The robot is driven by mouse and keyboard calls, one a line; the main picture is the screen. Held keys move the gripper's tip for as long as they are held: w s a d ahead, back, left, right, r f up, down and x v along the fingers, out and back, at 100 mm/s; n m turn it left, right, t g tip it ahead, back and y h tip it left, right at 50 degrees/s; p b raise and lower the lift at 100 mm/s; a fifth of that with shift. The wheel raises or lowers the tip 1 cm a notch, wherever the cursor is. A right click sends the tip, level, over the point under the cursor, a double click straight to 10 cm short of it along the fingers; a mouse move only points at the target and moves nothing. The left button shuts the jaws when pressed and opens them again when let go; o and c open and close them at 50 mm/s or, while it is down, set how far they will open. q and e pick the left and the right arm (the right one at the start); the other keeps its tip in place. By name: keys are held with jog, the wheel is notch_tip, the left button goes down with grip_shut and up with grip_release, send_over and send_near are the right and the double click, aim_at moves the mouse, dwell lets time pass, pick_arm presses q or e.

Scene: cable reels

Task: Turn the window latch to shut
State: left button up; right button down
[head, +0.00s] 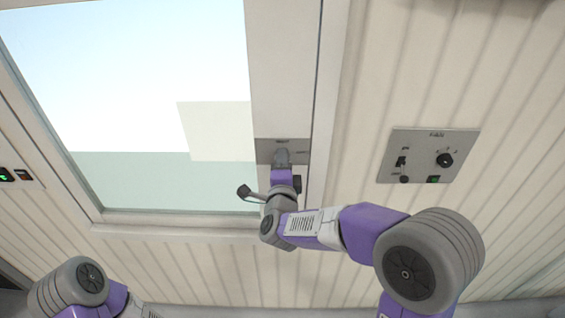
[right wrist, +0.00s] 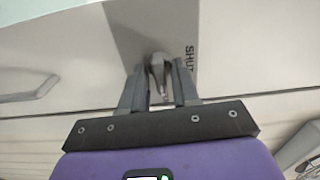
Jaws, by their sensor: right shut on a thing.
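The window latch (head: 282,155) is a small grey handle on a grey plate (head: 264,150) on the window's right frame. My right gripper (head: 282,168) is at the latch, coming from below in the head view. In the right wrist view the latch handle (right wrist: 157,70) stands between the two dark fingers (right wrist: 158,92), which are shut on it. The word SHUT (right wrist: 189,64) is printed on the plate to the right of the handle there. The fingers partly hide the handle. My left gripper is not in view; only part of my left arm shows at the lower left.
A control panel (head: 428,156) with a black knob and switches is on the ribbed wall to the right. A small dark switch panel (head: 15,175) is at the far left. The window pane (head: 120,90) fills the upper left. A grey bent bar (right wrist: 32,92) shows left of my gripper.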

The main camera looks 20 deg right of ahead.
jog(key=n+p, duration=0.2)
jog(key=n, duration=1.5)
jog(key=shift+n, duration=0.4)
dwell(0.4)
jog(key=c, duration=1.2)
grip_release()
jog(key=shift+o, duration=0.2)
jog(key=b+v, duration=0.1)
jog(key=v, duration=0.6)
jog(key=shift+s, duration=0.3)
jog(key=shift+a, duration=0.1)
